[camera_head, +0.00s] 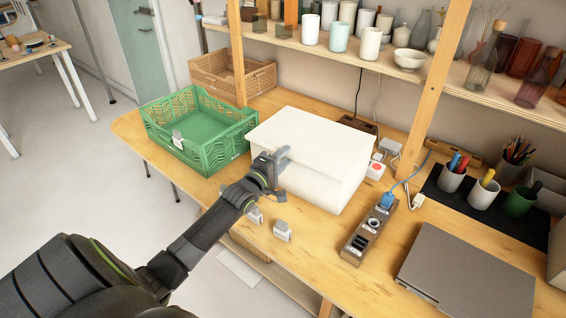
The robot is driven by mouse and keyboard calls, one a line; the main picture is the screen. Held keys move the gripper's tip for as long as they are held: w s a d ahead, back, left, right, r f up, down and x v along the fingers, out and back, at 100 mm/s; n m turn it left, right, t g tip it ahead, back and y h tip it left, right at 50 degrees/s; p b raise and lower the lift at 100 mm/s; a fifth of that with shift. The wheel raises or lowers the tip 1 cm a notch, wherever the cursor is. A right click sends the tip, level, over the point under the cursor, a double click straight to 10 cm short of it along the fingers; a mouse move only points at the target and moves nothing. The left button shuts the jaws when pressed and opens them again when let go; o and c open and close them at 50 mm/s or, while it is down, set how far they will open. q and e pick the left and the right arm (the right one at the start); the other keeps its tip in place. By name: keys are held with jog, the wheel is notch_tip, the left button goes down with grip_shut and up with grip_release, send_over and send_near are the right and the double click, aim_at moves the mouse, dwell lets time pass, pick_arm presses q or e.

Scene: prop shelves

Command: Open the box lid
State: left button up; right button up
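A white box (320,179) stands on the wooden table, near the middle of the view. Its white lid (313,138) lies flat on top and looks closed. My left gripper (282,158) is at the box's front left side, just below the lid's edge. Its grey fingertips are at or very close to the box. I cannot tell whether they touch it or how far apart they are. My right gripper is not in view.
A green crate (153,121) stands left of the box, a wicker basket (263,80) behind. A power strip (356,247) and a closed laptop (470,284) lie to the right. Small grey pieces (282,231) lie in front. A shelf post (430,90) rises behind right.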

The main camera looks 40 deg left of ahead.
pick_arm(q)
jog(key=shift+c, duration=0.2)
grip_shut()
